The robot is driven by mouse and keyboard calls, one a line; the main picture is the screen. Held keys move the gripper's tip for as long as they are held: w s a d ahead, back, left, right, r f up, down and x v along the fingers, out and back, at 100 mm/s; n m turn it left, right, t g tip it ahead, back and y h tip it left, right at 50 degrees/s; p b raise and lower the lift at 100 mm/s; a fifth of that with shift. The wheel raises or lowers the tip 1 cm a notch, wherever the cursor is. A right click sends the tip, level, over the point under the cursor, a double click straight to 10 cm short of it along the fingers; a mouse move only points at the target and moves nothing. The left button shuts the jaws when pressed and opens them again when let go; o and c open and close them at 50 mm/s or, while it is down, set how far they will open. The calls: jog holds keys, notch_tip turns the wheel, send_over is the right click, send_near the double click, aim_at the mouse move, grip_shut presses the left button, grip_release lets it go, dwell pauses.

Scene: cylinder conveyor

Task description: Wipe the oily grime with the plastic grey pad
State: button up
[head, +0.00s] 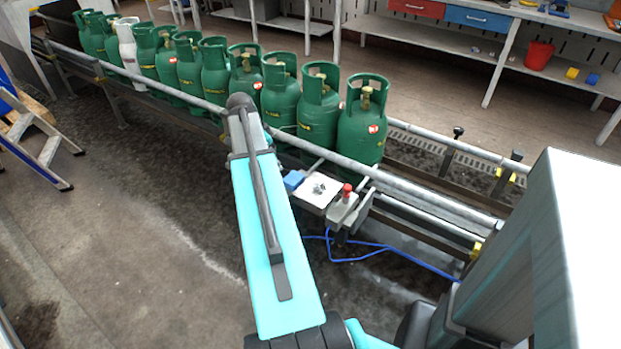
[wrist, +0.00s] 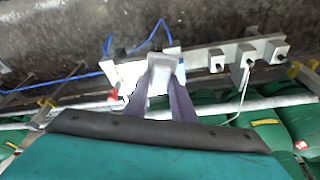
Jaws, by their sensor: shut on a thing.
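In the wrist view my gripper (wrist: 165,92) is shut on a light grey block-like piece (wrist: 160,77), which looks like the grey pad. The fingers hide part of it, and I cannot tell whether it touches anything below. A small white plate (head: 311,197) beside the conveyor carries a dark grey smudge or clump (head: 319,187), possibly the oily grime. The grime cannot be made out in the wrist view.
A blue block (head: 293,180) and a red-topped button box (head: 344,204) sit by the plate. Green gas cylinders (head: 361,130) and one white one (head: 128,45) line the conveyor behind its rail (head: 420,183). A blue cable (head: 375,245) hangs below. A step ladder (head: 45,150) stands left.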

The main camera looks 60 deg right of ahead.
jog(key=s+d+f+m+b, duration=0.1)
jog(key=s+d+f+m, duration=0.1)
jog(key=s+d+f, duration=0.2)
jog(key=s+d+f+m+g+y+b, duration=0.1)
jog(key=s+d+f+m, duration=0.2)
jog(key=s, duration=0.4)
jog(key=shift+s+d+f+b, duration=0.3)
jog(key=shift+d+f+b, duration=0.05)
jog(key=shift+d, duration=0.05)
jog(key=shift+f, duration=0.1)
